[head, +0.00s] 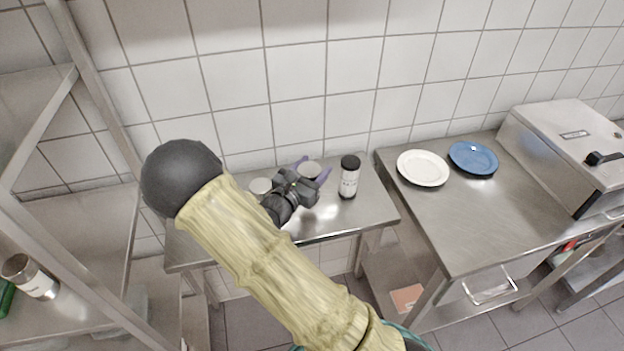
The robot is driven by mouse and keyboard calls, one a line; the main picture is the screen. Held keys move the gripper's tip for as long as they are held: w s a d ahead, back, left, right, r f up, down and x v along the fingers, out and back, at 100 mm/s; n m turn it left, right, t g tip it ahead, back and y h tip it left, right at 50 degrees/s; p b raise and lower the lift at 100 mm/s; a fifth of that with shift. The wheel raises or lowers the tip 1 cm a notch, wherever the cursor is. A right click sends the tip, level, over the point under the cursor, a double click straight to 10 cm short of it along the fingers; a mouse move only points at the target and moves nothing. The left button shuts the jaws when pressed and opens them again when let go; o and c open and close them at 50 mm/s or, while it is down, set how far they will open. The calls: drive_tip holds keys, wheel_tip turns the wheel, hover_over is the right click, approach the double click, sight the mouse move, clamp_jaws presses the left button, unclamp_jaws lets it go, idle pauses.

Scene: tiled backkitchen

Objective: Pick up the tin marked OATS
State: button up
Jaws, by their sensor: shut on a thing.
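My gripper (314,169), with purple fingers, is over the small steel table. It is shut on a tin with a pale grey lid (308,168); one finger shows on each side of the lid. The tin's body and label are mostly hidden by my wrist, so I cannot read its marking or tell whether it touches the table. A second pale-lidded tin (260,186) stands to the left, partly hidden by my arm. A black-lidded container (349,178) with a white label stands upright to the right, apart from my gripper; its lettering is too small to read.
The small steel table (345,218) is clear at its front right. To the right, a steel counter (470,225) bears a white plate (422,168), a blue plate (473,158) and a steel appliance (570,150). A metal rack at left holds another labelled container (30,277). A tiled wall stands behind.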

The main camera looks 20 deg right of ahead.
wheel_tip(320, 180, up, 6)
drive_tip(key=shift+f, duration=0.1)
idle(0.4)
drive_tip(key=shift+s+d, duration=0.1)
